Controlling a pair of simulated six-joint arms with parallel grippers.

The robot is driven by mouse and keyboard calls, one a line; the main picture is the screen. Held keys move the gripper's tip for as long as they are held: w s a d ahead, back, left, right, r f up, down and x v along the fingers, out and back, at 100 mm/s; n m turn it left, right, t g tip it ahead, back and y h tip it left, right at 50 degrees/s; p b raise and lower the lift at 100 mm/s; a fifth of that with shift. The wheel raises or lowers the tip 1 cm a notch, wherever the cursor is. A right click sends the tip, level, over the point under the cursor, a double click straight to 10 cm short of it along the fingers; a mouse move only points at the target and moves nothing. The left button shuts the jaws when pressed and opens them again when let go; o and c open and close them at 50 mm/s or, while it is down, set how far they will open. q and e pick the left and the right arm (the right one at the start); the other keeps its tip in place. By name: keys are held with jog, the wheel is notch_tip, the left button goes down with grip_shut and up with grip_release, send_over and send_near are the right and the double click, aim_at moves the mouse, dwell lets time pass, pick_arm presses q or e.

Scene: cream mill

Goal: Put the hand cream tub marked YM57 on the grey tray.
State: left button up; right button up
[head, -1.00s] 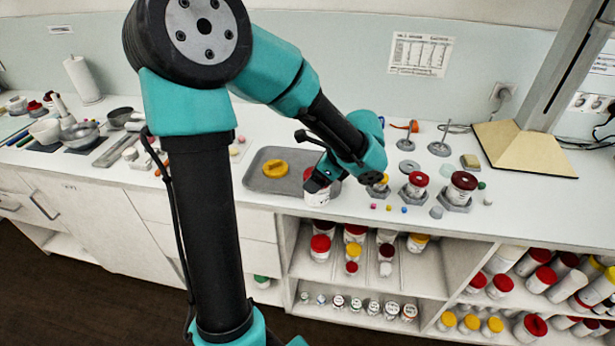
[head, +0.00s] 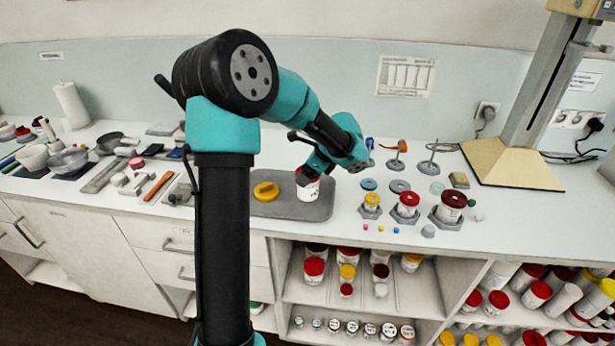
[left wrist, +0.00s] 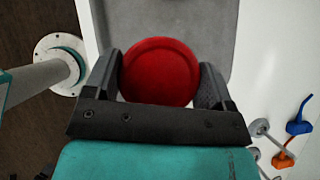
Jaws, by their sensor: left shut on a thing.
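A white tub (head: 308,191) with a red lid is in my left gripper (head: 307,176), upright over the right half of the grey tray (head: 290,209). I cannot tell whether its base touches the tray, and no marking on it is readable. In the left wrist view the red lid (left wrist: 160,72) sits between the two fingers of my left gripper (left wrist: 160,80), which is shut on the tub. The tray (left wrist: 185,16) shows behind it there. A round yellow thing (head: 266,190) lies on the tray's left part. My right gripper is not in view.
Right of the tray, tubs with yellow (head: 371,200), red (head: 408,203) and dark red (head: 453,204) lids stand in grey holders. Small coloured bits lie before them. A beige-based stand (head: 510,165) is at the right. Tools and bowls (head: 70,160) lie at the left.

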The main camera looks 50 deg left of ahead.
pick_arm(q)
jog(key=shift+w+a+f, duration=0.15)
jog(key=shift+w+a, duration=0.9)
jog(key=shift+a, duration=0.15)
jog(key=shift+f, duration=0.1)
jog(key=shift+f, duration=1.6)
jog(key=shift+f, duration=0.1)
jog(key=o, duration=1)
jog(key=v, duration=1.2)
